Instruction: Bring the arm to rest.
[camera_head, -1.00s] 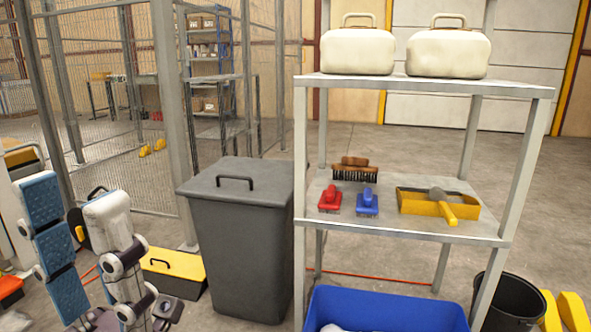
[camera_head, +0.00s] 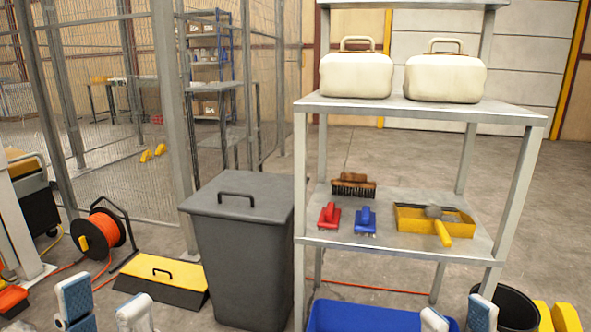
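My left gripper (camera_head: 105,308) is at the bottom left edge of the head view. Its two fingertips, white with blue pads, stand apart with bare floor between them, so it is open and empty. My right gripper (camera_head: 457,318) is at the bottom edge, right of centre, in front of the blue bin (camera_head: 362,318). Its two fingertips also stand apart, with nothing visible between them. The rest of both grippers and both arms is cut off below the frame.
A metal shelf unit (camera_head: 420,112) holds two cream cases (camera_head: 355,75), brushes (camera_head: 354,184) and a yellow tray (camera_head: 408,222). A grey lidded bin (camera_head: 245,265) stands left of it. An orange cable reel (camera_head: 100,235) and yellow-black box (camera_head: 160,275) are near my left gripper.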

